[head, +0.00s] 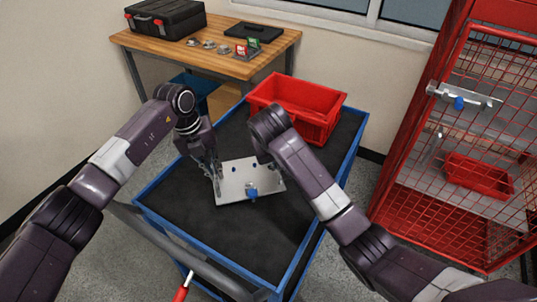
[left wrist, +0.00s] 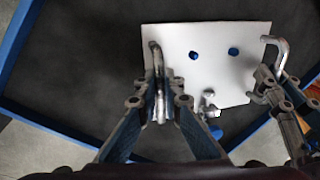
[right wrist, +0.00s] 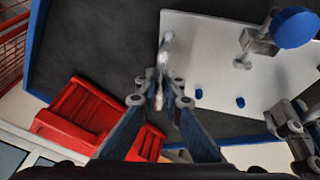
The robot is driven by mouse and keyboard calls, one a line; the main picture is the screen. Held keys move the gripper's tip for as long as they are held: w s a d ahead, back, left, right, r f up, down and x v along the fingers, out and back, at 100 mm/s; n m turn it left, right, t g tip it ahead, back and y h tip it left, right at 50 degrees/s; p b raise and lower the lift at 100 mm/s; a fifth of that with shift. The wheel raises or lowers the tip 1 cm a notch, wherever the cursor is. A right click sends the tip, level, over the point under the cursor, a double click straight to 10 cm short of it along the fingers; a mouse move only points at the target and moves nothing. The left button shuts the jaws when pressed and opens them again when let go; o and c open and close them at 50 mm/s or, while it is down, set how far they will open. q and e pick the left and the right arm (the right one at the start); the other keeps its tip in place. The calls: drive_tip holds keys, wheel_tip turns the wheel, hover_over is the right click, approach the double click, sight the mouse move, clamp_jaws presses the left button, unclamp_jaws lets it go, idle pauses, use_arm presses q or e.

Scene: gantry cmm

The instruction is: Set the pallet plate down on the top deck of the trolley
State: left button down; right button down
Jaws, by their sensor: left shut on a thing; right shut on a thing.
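The pallet plate (head: 236,184) is a pale metal plate with blue knobs and a clamp, over the trolley's dark top deck (head: 180,203). I cannot tell whether it touches the deck. My left gripper (head: 216,172) is shut on the handle at the plate's left end; the left wrist view shows this handle (left wrist: 154,58) between the fingers (left wrist: 160,100). My right gripper (right wrist: 160,92) is shut on the opposite handle (right wrist: 165,50). In the head view my right forearm hides that gripper and handle. The plate looks roughly level.
A red bin (head: 297,108) stands on the deck's far part. The deck has a raised blue rim (head: 164,228) and a grey push handle (head: 190,262) at the near side. A red mesh cabinet (head: 450,213) stands right; a wooden bench (head: 220,66) stands behind. The deck's near part is clear.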

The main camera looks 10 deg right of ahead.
use_arm(q)
drive_tip(key=shift+f, duration=0.65)
use_arm(e)
drive_tip(key=shift+f, duration=0.65)
use_arm(q)
drive_tip(key=c, duration=2.1)
unclamp_jaws()
use_arm(e)
drive_tip(key=c, duration=2.1)
unclamp_jaws()
drive_tip(key=shift+s, duration=0.1)
drive_tip(key=shift+r, duration=0.1)
use_arm(q)
drive_tip(key=shift+s+a+r, duration=0.1)
drive_tip(key=shift+a+r, duration=0.3)
drive_tip(key=shift+r, duration=1.55)
drive_tip(key=shift+a+r, duration=0.4)
drive_tip(key=shift+r, duration=1.55)
drive_tip(key=shift+s+a+r, duration=0.1)
drive_tip(key=shift+a+r, duration=0.3)
drive_tip(key=shift+r, duration=1.55)
use_arm(e)
drive_tip(key=shift+v, duration=5.9)
